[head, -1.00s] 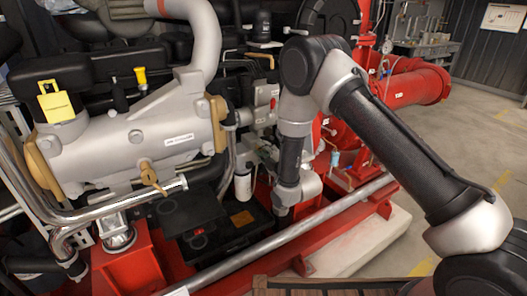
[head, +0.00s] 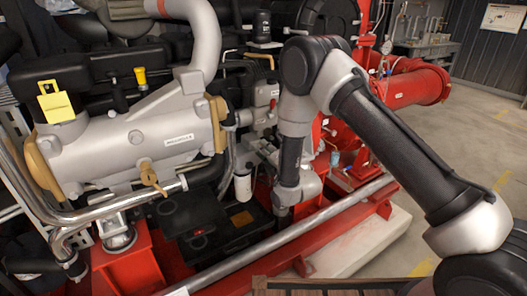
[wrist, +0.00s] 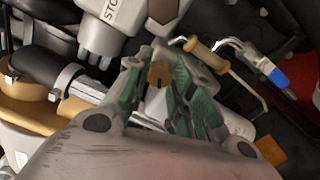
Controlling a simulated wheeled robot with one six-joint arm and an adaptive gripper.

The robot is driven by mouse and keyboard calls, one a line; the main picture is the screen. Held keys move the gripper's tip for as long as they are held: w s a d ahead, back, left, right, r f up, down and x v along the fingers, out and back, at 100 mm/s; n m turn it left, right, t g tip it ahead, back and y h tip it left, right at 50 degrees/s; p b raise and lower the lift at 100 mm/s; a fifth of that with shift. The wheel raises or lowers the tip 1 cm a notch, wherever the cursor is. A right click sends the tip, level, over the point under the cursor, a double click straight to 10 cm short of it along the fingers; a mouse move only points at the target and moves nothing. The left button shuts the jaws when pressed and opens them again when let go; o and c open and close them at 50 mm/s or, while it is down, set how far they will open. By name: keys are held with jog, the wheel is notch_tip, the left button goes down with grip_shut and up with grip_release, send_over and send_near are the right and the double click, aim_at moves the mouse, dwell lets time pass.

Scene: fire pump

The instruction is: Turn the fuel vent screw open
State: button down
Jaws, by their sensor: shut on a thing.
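The fuel vent screw, a brass-coloured slotted head (wrist: 158,74), shows in the middle of the wrist view. My gripper (wrist: 160,80) has its two green-padded fingers closed in on either side of it. The pads partly hide the screw's sides, and its lower part is out of sight. In the head view my wrist hangs down beside the engine's right side, and the fingers there are too small and hidden to make out.
A grey box marked STOP (wrist: 112,22) sits close above the fingers. A tan-handled lever (wrist: 207,55) and a blue-tipped fitting (wrist: 277,78) lie to the right. In the head view the grey engine tank (head: 135,148) and red pump pipe (head: 415,88) flank my arm.

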jog(key=shift+f, duration=0.1)
jog(key=c, duration=1.2)
grip_release()
jog(key=v, duration=1.2)
